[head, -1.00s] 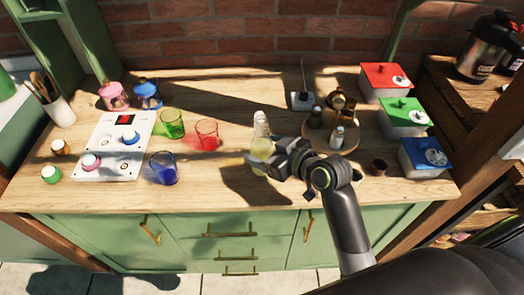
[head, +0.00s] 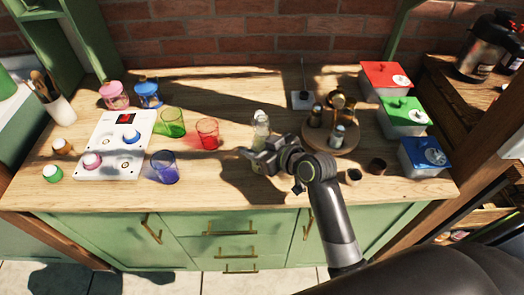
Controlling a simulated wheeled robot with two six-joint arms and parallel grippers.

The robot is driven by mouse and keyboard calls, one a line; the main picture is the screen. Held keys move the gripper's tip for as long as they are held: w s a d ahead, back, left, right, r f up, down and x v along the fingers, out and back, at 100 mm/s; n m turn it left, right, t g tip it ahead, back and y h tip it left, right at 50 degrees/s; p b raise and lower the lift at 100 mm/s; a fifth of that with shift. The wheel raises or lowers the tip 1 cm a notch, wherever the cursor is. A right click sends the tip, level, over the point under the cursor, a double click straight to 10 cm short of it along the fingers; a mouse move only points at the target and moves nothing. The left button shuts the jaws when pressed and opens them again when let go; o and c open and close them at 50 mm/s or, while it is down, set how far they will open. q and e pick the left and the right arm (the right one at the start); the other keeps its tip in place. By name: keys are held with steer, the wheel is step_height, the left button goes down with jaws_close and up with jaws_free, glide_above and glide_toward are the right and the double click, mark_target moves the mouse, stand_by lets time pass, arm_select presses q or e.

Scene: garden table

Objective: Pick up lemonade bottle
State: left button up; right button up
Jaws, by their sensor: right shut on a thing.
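The lemonade bottle (head: 261,126) is clear glass with a pale yellow content. It stands upright near the middle of the wooden counter, right of the red glass. My right gripper (head: 256,158) is at its lower part, on the near side, and is shut on it. The gripper hides the bottle's lower part, so I cannot tell whether its base touches the counter. My left gripper is not in view.
Red (head: 207,133), green (head: 172,122) and blue (head: 164,167) glasses stand left of the bottle. A round wooden tray (head: 345,146) with small bottles is to the right. Red (head: 385,80), green (head: 403,117) and blue (head: 424,157) boxes line the right side.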

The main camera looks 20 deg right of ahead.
steer(key=shift+c, duration=0.9)
steer(key=shift+r, duration=0.25)
